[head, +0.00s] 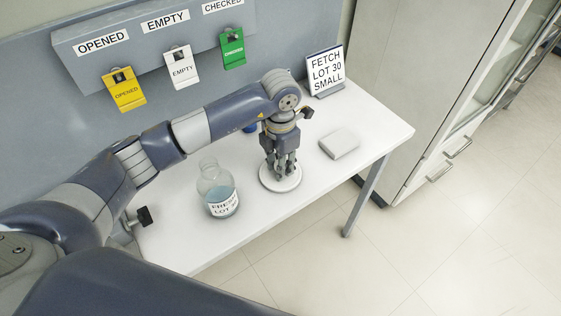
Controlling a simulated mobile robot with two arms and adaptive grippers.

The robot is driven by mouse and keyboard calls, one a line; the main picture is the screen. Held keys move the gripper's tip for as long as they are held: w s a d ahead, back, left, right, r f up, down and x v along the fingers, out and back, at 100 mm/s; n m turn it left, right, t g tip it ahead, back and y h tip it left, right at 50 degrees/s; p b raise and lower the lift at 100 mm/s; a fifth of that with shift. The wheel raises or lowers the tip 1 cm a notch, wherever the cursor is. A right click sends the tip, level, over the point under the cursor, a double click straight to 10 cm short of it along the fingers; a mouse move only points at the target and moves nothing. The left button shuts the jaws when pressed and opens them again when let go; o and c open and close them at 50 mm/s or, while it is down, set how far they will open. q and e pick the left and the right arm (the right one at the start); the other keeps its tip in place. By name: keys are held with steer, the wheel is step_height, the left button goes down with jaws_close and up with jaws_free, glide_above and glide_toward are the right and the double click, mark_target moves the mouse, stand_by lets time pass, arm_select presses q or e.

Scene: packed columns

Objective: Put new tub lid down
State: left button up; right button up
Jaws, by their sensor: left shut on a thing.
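A round white lid (281,184) is low over the white table, under my left gripper. My left gripper (286,170) points straight down and is shut on the lid. I cannot tell whether the lid touches the table. Its middle is partly hidden by the fingers. No tub can be clearly made out. A small part of a blue thing (249,128) shows behind my left arm, mostly hidden. My right gripper is not in view.
A clear bottle (217,190) of bluish liquid stands left of the lid. A flat white block (340,143) lies to the right. A sign (326,72) stands at the back. Yellow, white and green tags hang from a rail (155,40). The front right tabletop is clear.

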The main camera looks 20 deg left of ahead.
arm_select(q)
steer(key=shift+f, duration=0.1)
steer(key=shift+f, duration=0.15)
steer(key=o, duration=1)
steer(key=shift+r, duration=0.55)
step_height(320, 180, up, 11)
steer(key=b, duration=0.3)
steer(key=shift+r, duration=0.2)
